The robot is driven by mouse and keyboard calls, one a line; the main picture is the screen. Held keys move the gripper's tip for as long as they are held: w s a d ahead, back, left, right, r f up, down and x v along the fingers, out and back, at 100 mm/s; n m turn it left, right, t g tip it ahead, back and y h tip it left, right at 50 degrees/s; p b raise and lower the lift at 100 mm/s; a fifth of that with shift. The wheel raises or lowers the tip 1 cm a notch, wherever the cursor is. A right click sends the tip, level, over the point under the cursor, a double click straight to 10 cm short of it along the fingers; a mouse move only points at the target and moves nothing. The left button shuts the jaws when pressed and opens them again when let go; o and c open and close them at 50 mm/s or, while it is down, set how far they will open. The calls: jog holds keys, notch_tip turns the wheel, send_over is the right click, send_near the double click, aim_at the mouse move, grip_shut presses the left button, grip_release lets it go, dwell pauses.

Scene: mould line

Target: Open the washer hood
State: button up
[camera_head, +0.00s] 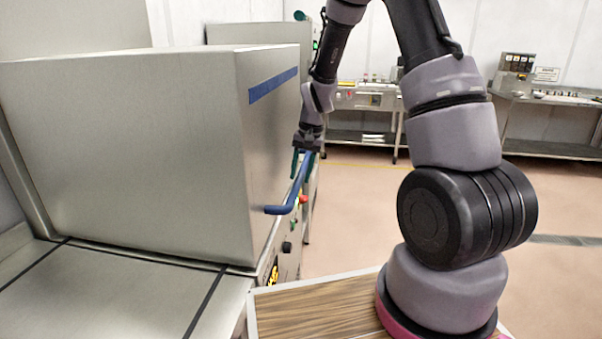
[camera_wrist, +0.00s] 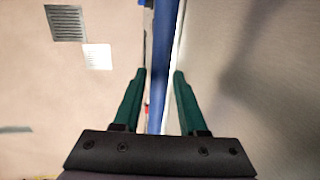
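The washer hood (camera_head: 130,150) is a large brushed-steel box at the left in the head view, with a blue stripe (camera_head: 272,85) on its side. It sits down on the steel worktop. A blue bar handle (camera_head: 279,210) runs along its right side. My gripper (camera_head: 302,166) is at the far part of this handle, fingers pointing down. In the wrist view, the blue handle (camera_wrist: 163,75) passes between the two green fingers of my gripper (camera_wrist: 159,74). The fingers are spread, with a small gap showing on each side of the bar.
The steel worktop (camera_head: 110,295) extends in front of the hood. A control panel with a black knob (camera_head: 287,247) is below the handle. A wood-grain surface (camera_head: 320,310) lies under my arm base. Steel benches (camera_head: 550,98) stand at the back; open floor (camera_head: 350,205) lies between.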

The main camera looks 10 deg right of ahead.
grip_shut()
dwell(1.2)
